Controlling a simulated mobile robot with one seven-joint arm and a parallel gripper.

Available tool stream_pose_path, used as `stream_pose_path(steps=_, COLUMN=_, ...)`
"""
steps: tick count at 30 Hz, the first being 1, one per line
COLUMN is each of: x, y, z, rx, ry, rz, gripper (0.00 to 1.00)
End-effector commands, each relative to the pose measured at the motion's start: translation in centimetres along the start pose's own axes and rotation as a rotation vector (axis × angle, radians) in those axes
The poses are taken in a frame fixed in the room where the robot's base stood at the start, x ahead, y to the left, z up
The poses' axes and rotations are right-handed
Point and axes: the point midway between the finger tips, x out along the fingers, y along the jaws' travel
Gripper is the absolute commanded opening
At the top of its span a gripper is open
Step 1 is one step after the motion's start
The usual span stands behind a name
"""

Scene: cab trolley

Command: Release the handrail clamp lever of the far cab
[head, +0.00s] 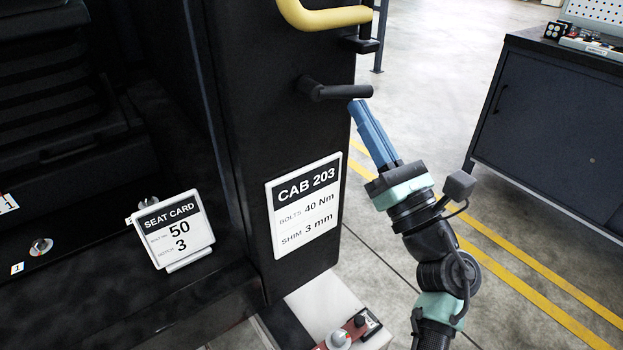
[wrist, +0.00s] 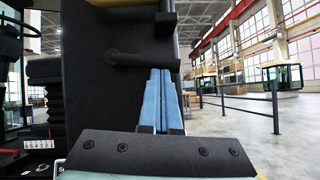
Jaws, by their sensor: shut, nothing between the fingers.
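The black clamp lever (head: 333,91) sticks out to the right from the dark cab pillar (head: 285,130), below the yellow handrail (head: 325,17). It lies about level in the head view. My gripper (head: 358,104) has blue fingers, shut and empty. The fingertips are just below the lever's free end, and I cannot tell whether they touch it. In the wrist view the lever (wrist: 140,61) runs across just above the closed fingertips (wrist: 160,72). A white sign (head: 305,205) on the pillar reads CAB 203.
A seat card (head: 175,230) stands inside the cab at the left. A dark cabinet (head: 550,125) with small items on top stands at the right. A red device (head: 345,335) sits on a pale surface below the sign. Open floor with yellow lines lies between the pillar and cabinet.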

Motion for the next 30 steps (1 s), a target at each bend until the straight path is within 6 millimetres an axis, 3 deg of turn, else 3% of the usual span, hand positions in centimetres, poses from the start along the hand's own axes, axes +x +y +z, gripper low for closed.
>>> stream_pose_path(steps=30, x=0.8, y=-0.2, z=1.0, rx=-0.043, ry=-0.001, rz=0.032, gripper=0.00)
